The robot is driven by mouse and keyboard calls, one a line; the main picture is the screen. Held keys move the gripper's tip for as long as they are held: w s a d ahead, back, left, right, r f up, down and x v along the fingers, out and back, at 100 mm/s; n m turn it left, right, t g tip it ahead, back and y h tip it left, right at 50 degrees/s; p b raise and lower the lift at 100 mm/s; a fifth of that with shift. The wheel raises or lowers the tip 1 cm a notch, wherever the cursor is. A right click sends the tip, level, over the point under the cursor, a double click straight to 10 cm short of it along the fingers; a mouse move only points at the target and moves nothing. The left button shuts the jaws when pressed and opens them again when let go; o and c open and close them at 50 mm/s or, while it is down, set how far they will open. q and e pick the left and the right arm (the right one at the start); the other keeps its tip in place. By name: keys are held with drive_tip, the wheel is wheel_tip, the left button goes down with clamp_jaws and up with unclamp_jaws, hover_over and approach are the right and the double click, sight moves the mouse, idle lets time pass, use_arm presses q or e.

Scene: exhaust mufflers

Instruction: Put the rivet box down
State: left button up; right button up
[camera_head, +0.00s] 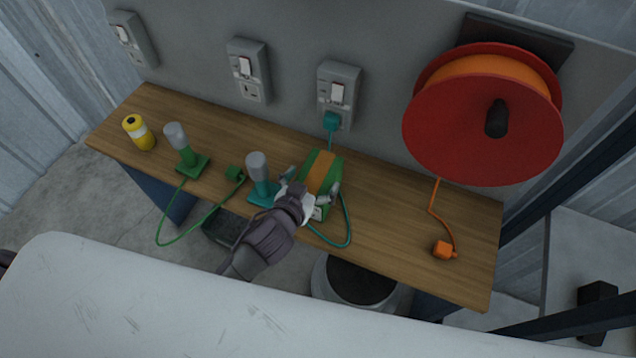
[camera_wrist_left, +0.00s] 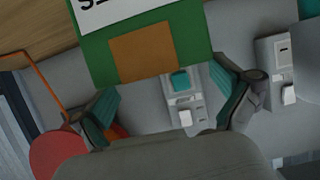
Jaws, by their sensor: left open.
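The rivet box (camera_head: 322,170) is green with an orange patch and stands on the wooden bench (camera_head: 390,225). In the left wrist view the rivet box (camera_wrist_left: 92,47) fills the upper middle, with part of a white label showing. My left gripper (camera_head: 312,183) is at the box's near end, with its fingers spread on either side. In the left wrist view my left gripper (camera_wrist_left: 166,75) has its teal-padded fingers apart, close to the box's edges. I cannot tell whether they touch it. My right gripper does not show.
A teal plug (camera_head: 331,121) is in the wall socket behind. A red cable reel (camera_head: 470,125) overhangs the right side. An orange plug (camera_head: 444,250) lies at right.

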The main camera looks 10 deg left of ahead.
sight(319, 172)
use_arm(q)
drive_tip(key=x, duration=0.3)
drive_tip(key=shift+w+d+f, duration=0.1)
drive_tip(key=shift+w+f, duration=0.1)
drive_tip(key=shift+s, duration=0.1)
drive_tip(key=shift+c, duration=0.2)
drive_tip(key=c, duration=1.3)
drive_tip(key=shift+r, duration=0.1)
drive_tip(key=shift+c, duration=1.1)
drive_tip(key=shift+r, duration=0.1)
